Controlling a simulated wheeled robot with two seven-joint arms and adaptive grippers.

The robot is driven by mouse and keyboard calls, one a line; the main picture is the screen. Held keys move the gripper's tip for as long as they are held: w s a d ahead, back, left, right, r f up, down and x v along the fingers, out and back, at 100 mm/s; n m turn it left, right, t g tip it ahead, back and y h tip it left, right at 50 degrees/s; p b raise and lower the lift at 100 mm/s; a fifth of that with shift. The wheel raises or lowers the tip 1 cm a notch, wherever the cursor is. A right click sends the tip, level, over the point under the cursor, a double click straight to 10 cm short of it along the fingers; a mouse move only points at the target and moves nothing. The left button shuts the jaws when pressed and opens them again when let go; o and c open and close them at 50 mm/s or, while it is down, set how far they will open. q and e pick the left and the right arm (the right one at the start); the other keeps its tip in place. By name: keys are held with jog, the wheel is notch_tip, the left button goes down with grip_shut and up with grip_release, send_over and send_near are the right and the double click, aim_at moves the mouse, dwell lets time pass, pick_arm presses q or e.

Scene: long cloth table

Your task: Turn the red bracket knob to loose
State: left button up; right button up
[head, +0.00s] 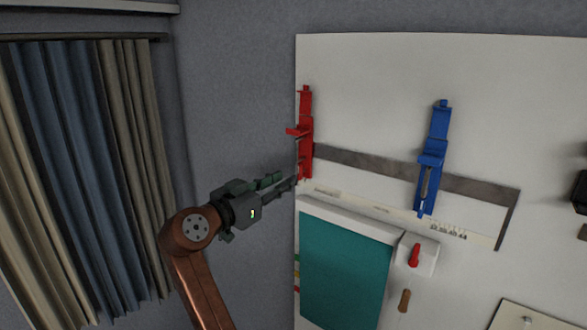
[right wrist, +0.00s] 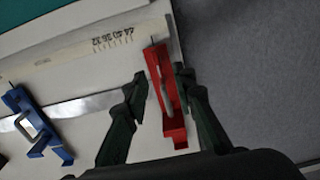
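The red bracket (head: 306,135) is mounted upright at the left edge of the white board, with a short part jutting out to its left. I cannot clearly make out which part is its knob. My right gripper (head: 286,182) is beside the bracket's lower end. In the right wrist view the red bracket (right wrist: 167,92) lies between the two spread fingers of my right gripper (right wrist: 162,80). A gap shows on the left finger's side; the right finger is close to the bracket, and I cannot tell whether it touches. My left gripper is not in view.
A blue bracket (head: 433,160) hangs to the right on the white board (head: 380,70). A grey strip (head: 380,167) runs between the brackets. Below are a teal panel (head: 345,265) and a white box with a red handle (head: 414,256). Curtains (head: 75,180) hang at left.

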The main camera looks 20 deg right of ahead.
aim_at(298, 172)
jog(key=x, duration=0.1)
jog(key=p+x, duration=0.1)
jog(key=x, duration=0.2)
jog(key=shift+w+d+r+p, duration=0.15)
jog(key=shift+d+r+p, duration=0.1)
jog(key=shift+d+p, duration=0.15)
jog(key=shift+w+d+f, duration=0.1)
jog(key=shift+w+d, duration=0.2)
jog(key=shift+d, duration=0.15)
jog(key=shift+w, duration=0.1)
jog(key=c, duration=0.3)
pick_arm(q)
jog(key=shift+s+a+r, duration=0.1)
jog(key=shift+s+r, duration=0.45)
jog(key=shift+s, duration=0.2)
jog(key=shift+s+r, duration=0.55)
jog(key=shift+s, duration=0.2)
pick_arm(e)
grip_shut()
